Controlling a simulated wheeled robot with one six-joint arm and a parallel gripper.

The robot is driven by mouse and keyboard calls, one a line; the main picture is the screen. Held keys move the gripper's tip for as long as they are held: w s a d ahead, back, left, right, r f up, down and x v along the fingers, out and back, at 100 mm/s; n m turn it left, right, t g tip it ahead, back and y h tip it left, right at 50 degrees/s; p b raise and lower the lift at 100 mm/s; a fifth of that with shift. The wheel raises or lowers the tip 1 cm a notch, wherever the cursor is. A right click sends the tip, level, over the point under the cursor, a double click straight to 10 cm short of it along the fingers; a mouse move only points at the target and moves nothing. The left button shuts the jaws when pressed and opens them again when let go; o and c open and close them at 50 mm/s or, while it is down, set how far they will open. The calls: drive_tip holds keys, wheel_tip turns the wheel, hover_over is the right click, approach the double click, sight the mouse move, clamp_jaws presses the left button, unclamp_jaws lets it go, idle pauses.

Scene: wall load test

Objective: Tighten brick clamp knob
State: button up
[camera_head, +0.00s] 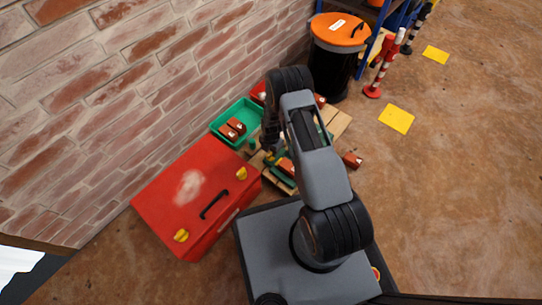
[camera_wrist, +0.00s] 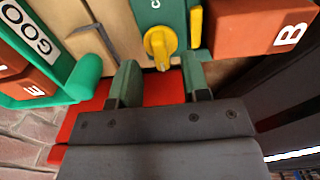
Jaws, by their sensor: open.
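A green clamp (camera_wrist: 165,14) lies on a wooden surface at the top of the wrist view. Its yellow knob (camera_wrist: 160,46) has a raised grip bar and sits just beyond my fingertips. A yellow strip (camera_wrist: 196,27) stands beside the knob. A red-brown brick (camera_wrist: 258,25) marked B is at the clamp's right. My gripper (camera_wrist: 160,78) is open, with its two green fingers apart and nothing between them. The knob lies ahead of the gap, slightly left of the right finger. In the head view, my arm partly hides the clamp area.
A green tray (camera_head: 217,127) with bricks stands by the brick wall (camera_head: 120,95). A red toolbox (camera_head: 160,205) with a black handle lies in front. A loose brick (camera_head: 352,160) is on the right. A black bin with an orange lid (camera_head: 340,30) stands behind. The right floor is mostly open.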

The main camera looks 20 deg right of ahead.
sight(271, 153)
drive_tip(key=shift+f+b, duration=0.55)
drive_tip(key=shift+f, duration=1.1)
clamp_jaws()
